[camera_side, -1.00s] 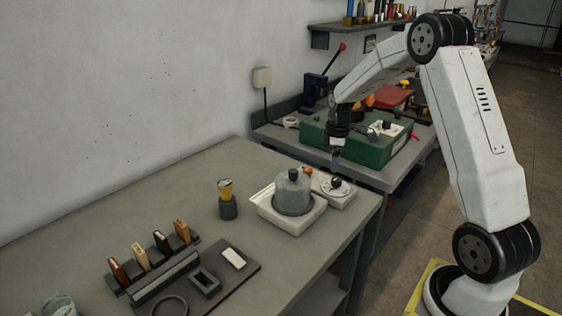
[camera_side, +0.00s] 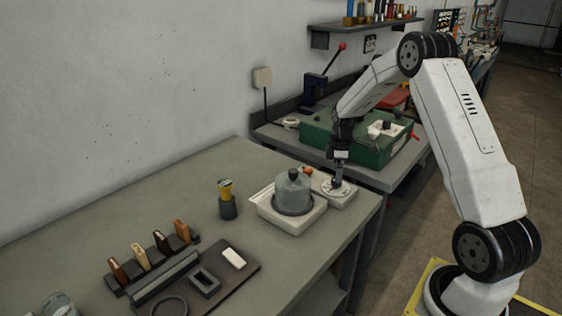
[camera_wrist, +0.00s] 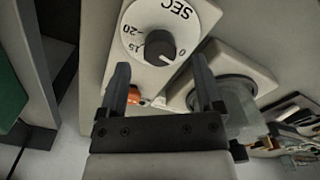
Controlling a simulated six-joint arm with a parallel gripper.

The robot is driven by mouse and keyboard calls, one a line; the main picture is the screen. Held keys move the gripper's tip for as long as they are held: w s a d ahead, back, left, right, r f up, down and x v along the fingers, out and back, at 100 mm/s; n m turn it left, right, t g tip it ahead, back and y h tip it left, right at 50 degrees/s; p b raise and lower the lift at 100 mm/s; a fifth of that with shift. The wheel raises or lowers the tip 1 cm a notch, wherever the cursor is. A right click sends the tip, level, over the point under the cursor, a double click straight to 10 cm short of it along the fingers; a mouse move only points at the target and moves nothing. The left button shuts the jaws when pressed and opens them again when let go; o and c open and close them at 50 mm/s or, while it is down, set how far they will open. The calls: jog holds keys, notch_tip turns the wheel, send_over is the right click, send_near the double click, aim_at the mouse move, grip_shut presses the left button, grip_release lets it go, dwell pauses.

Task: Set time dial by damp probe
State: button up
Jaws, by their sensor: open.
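The time dial (camera_wrist: 140,22) is a white disc marked SEC, with 0, 15 and 20 visible, on a pale box. Its black knob (camera_wrist: 160,47) carries a light line that seems to point toward the 0. In the side view, my gripper (camera_side: 338,183) points down over the dial (camera_side: 326,190) and hides the knob. In the wrist view, my open gripper (camera_wrist: 160,76) has one finger on either side of the knob's line, apart from it. A yellow-topped tool (camera_side: 225,187) stands in a dark holder; I cannot tell whether it is the damp probe.
A pale unit with a clear dome (camera_side: 292,193) stands left of the dial. An orange piece (camera_side: 308,171) lies behind. A rack (camera_side: 165,275) holds several brown pieces, near a small pale block (camera_side: 234,258). A green case (camera_side: 385,150) is behind my arm.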

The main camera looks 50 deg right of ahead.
jog(key=shift+f, duration=1.45)
grip_shut()
